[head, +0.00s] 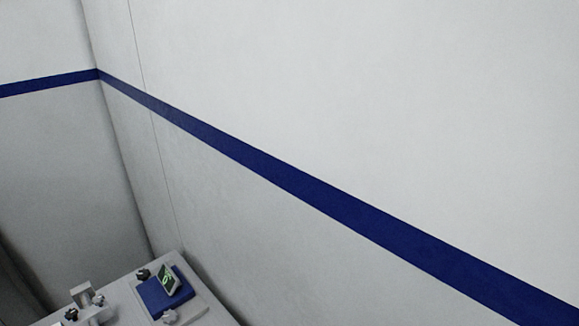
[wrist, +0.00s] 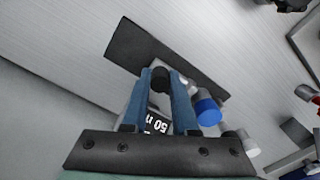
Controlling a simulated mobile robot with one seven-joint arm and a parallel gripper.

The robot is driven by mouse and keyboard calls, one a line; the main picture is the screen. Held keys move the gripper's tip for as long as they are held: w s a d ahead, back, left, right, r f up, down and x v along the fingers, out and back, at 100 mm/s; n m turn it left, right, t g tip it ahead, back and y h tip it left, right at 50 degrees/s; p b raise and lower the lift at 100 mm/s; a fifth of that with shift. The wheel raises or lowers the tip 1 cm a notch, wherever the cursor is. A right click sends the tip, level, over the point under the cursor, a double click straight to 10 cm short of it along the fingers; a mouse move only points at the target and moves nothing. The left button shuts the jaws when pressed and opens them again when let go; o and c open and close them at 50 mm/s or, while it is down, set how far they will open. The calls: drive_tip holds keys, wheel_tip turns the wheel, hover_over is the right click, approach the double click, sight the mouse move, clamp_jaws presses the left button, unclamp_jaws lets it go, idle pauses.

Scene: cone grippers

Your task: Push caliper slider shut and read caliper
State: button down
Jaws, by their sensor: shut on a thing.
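In the wrist view, the two blue fingers of my gripper (wrist: 160,76) are close together, shut on a dark rounded piece (wrist: 166,84). I cannot tell whether this piece is part of the caliper. A long dark flat bar (wrist: 135,46) lies just beyond the fingertips, running down to the right. My gripper is outside the head view.
The table (head: 128,291) shows at the lower left of the head view, close to the wall. A metal block (head: 82,296) and several dark knobs stand on it. In the wrist view, a blue-and-white cylinder (wrist: 207,110) is just right of the fingers.

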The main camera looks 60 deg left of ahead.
drive_tip(key=shift+s+a, duration=0.25)
drive_tip(key=shift+a, duration=0.8)
idle(1.9)
drive_tip(key=shift+c, duration=1.2)
unclamp_jaws()
wheel_tip(320, 180, up, 9)
drive_tip(key=p, duration=0.9)
drive_tip(key=shift+d, duration=0.1)
idle(0.5)
